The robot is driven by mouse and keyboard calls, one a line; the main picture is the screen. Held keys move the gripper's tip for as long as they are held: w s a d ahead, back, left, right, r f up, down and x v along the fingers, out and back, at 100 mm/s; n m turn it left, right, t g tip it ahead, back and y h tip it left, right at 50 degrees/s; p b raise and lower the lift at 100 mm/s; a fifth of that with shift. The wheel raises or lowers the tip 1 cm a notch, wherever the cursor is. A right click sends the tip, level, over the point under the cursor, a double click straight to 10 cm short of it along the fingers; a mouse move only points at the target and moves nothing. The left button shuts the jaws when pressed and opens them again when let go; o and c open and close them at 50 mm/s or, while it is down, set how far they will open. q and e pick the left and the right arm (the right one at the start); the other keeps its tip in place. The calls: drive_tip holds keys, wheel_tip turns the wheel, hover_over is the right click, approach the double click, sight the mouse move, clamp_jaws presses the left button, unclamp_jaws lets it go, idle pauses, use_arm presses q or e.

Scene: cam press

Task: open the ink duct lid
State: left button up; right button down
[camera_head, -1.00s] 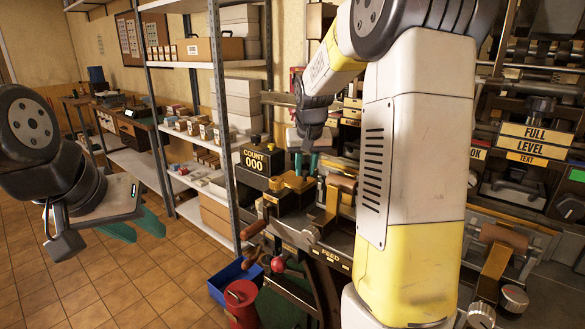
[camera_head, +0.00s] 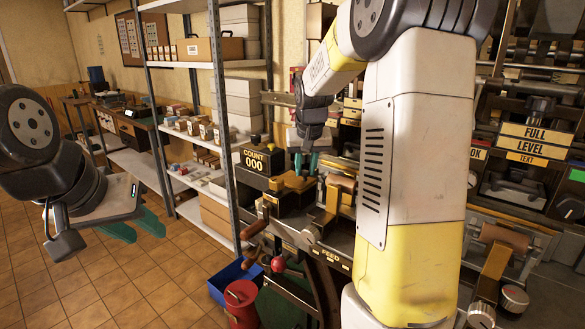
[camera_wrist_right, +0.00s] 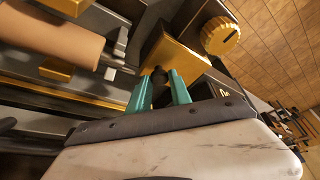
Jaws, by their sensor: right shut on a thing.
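The ink duct lid seems to be the brass-coloured block (camera_head: 290,184) on the press, beside the COUNT 000 box (camera_head: 262,162); I cannot tell its exact outline. My right gripper (camera_head: 305,166) reaches down onto it from above. In the right wrist view its teal fingers (camera_wrist_right: 160,88) are closed around a small dark knob (camera_wrist_right: 159,75) at the edge of the brass part (camera_wrist_right: 178,60). The fingers hide most of the knob. My left gripper (camera_head: 138,230) hangs at the left over the floor, its teal fingers apart and empty.
A grey shelf rack (camera_head: 215,120) with boxes stands behind the press. A wooden roller (camera_wrist_right: 55,32) and a yellow knurled knob (camera_wrist_right: 220,36) lie close to the right gripper.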

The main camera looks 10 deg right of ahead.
sight(299, 179)
drive_tip(key=shift+r, duration=0.15)
drive_tip(key=shift+w+a+r+n+g+h, duration=0.15)
drive_tip(key=shift+w+a+r+g+h, duration=0.2)
drive_tip(key=shift+w+r+g+h, duration=0.25)
drive_tip(key=shift+w+a+r+n+g+h, duration=0.15)
drive_tip(key=shift+w+a+r+g+h, duration=0.15)
drive_tip(key=shift+r+g+h, duration=0.35)
drive_tip(key=shift+w+a+r+g+h, duration=0.35)
drive_tip(key=shift+w+g+h, duration=0.1)
drive_tip(key=shift+g, duration=0.3)
drive_tip(key=shift+w+a+r+g+h, duration=0.25)
drive_tip(key=shift+w+a+g+h, duration=0.15)
drive_tip(key=shift+g, duration=0.3)
drive_tip(key=c, duration=1.2)
unclamp_jaws()
drive_tip(key=v, duration=0.7)
drive_tip(key=shift+a+r, duration=0.15)
drive_tip(key=shift+r, duration=0.2)
